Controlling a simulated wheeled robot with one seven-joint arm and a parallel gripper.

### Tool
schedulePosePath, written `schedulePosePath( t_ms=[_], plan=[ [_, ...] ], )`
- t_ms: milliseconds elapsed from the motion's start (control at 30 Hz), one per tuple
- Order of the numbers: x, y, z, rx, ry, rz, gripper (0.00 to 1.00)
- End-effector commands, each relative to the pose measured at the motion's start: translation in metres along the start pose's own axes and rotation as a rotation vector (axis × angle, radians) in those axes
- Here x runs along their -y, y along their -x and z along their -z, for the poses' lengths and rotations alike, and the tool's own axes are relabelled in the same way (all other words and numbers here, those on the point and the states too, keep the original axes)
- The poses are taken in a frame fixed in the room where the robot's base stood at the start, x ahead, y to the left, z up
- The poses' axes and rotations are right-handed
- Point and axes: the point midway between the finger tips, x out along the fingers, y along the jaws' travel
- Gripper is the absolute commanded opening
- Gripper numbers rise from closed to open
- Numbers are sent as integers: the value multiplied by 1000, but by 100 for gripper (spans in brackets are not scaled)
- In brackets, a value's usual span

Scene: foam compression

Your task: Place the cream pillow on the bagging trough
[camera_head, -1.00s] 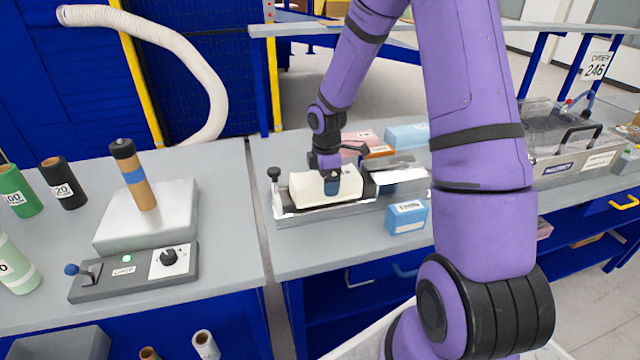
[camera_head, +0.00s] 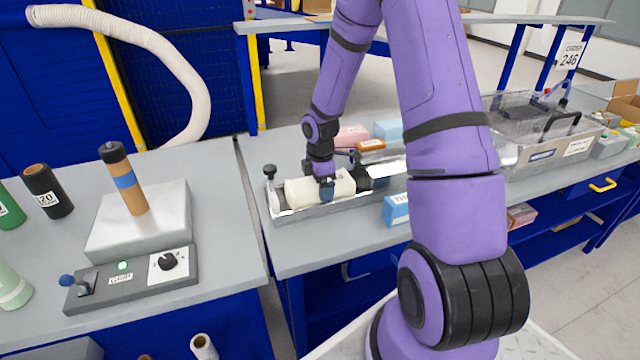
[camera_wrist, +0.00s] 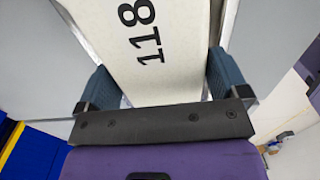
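The cream pillow (camera_head: 303,191) is a pale block lying in the metal bagging trough (camera_head: 290,212) on the right-hand table. My gripper (camera_head: 326,188) is over the pillow's right part, pointing down. In the wrist view the pillow (camera_wrist: 160,65) bears the number 118 and lies between the two blue-grey fingers of my gripper (camera_wrist: 162,88). The fingers sit at the pillow's two sides and seem to touch it. The pillow's underside is hidden, and my arm covers the right end of the trough.
Blue blocks (camera_head: 396,210), a pink block (camera_head: 352,134) and an orange block (camera_head: 370,145) lie around the trough. A clear-lidded metal box (camera_head: 540,140) stands at right. On the left table is a grey press unit (camera_head: 140,215) with rolls beside it.

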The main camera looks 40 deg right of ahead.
Motion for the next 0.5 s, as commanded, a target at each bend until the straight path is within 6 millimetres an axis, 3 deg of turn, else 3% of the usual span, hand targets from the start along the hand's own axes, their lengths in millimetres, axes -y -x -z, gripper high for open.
schedulePosePath(
  t_ms=[167,500],
  plan=[
    [-1,18,0,0,-2,-4,100],
    [-1,84,-1,1,-3,-5,100]
  ],
)
